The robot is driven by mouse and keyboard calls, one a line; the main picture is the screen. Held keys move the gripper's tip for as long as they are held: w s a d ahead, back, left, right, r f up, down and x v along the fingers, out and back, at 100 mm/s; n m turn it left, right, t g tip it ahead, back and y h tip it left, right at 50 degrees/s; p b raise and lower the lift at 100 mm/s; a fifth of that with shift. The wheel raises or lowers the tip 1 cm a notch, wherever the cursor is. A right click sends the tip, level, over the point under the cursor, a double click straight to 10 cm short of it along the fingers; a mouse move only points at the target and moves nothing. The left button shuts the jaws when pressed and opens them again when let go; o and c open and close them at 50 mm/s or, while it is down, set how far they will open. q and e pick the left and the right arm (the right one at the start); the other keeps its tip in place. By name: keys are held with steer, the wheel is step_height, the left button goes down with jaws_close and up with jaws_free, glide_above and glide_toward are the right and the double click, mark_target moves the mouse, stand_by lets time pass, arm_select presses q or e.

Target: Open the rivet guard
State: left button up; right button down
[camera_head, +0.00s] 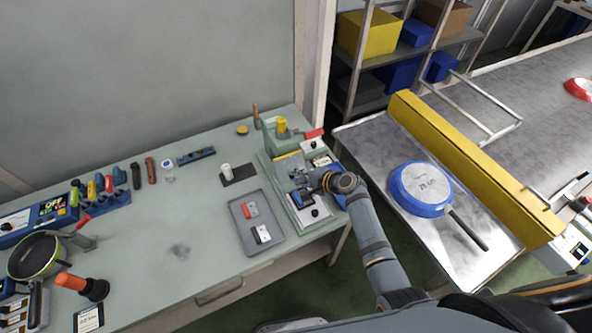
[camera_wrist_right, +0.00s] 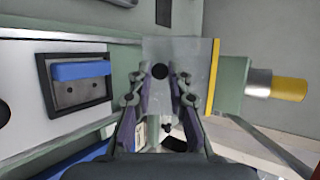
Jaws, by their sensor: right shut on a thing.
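The rivet press (camera_head: 270,148), a green machine with a yellow top and red lever, stands at the right end of the workbench. Its rivet guard (camera_wrist_right: 195,55) is a pale, see-through plate with a yellow edge strip, seen in the right wrist view. A dark round knob (camera_wrist_right: 160,72) sits on the plate. My right gripper (camera_wrist_right: 160,80) is at the guard, with its fingertips closed on either side of the knob. In the head view my right gripper (camera_head: 303,182) hides part of the press front. My left gripper is not in view.
A dark-framed nest with a blue piece (camera_wrist_right: 82,71) lies beside the guard. A grey tray (camera_head: 240,225) with small parts stands left of the press. A blue pan (camera_head: 415,185) lies upside down on the metal table at right. The bench middle is mostly clear.

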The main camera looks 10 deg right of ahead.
stand_by(0.3)
steer(key=c, duration=1.3)
jaws_free()
steer(key=v, duration=1.2)
